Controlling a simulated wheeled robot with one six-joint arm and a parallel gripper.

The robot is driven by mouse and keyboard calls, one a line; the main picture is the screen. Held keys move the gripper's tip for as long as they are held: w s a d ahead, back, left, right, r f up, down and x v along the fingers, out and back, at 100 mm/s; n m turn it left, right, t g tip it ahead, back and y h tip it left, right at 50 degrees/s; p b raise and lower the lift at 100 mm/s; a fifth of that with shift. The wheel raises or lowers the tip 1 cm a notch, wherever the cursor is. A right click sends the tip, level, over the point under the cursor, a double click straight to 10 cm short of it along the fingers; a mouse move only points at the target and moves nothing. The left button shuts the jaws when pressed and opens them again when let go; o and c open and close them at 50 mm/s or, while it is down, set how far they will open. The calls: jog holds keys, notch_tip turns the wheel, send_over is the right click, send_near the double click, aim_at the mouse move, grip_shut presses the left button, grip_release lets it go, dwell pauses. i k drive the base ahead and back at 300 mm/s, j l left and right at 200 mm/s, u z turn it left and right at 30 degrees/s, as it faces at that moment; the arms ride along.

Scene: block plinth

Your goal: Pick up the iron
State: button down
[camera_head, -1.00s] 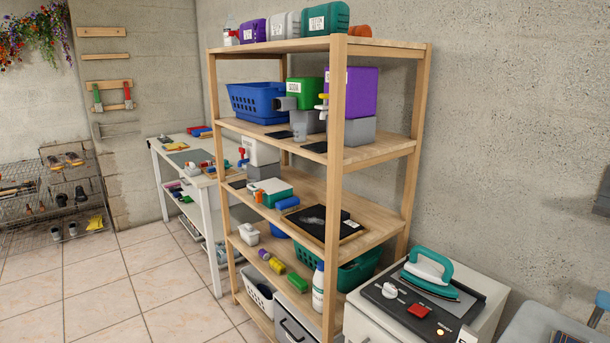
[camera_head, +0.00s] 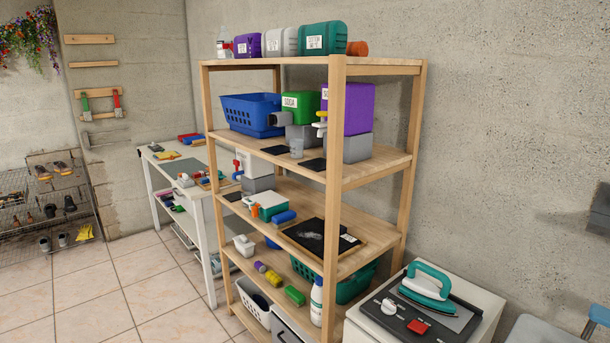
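A teal and white iron (camera_head: 427,287) rests on a dark panel (camera_head: 453,322) on top of a white cabinet at the lower right. The panel also carries a red block (camera_head: 418,327) and a white knob (camera_head: 389,307), both in front of the iron. The iron's handle stands upward and nothing covers it. My gripper is not in view.
A wooden shelf unit (camera_head: 335,190) with bins, bottles and boxes stands just left of the white cabinet (camera_head: 359,326). A white table (camera_head: 207,222) stands behind it to the left. The tiled floor (camera_head: 110,290) at the left is clear. A grey seat-like thing (camera_head: 545,331) is right of the cabinet.

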aim_at(416, 288)
jog(key=k+j, duration=0.1)
jog(key=k+j+u, duration=0.1)
jog(key=k+j, duration=0.15)
jog(key=k, duration=0.55)
